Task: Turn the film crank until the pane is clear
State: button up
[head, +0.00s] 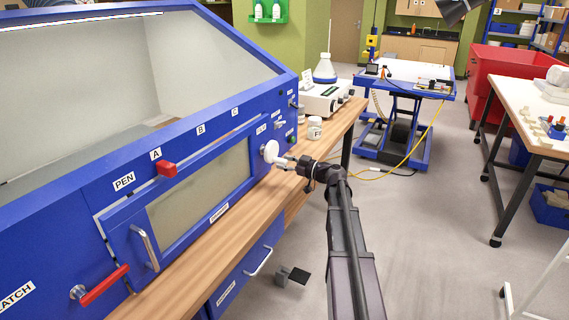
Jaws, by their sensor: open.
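A blue prep cabinet (120,205) stands at the left with a framed pane (200,190) in its sloping front. The pane looks dull greenish-beige, and nothing can be made out behind it. My gripper (284,162) is open at the end of my dark arm, just right of the knob. Its fingertips are at or very near a small pale part beside the knob; I cannot tell whether they touch. The fingers partly hide that part.
A red latch handle (104,285) and a metal pull (145,247) jut out at the cabinet's left. A small red tab (167,169) sits above the pane. A white jar (315,127) and a flask (325,69) on a device stand behind the knob.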

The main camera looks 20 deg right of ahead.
grip_shut()
jog(key=shift+a+m, duration=0.1)
jog(key=shift+m, duration=0.4)
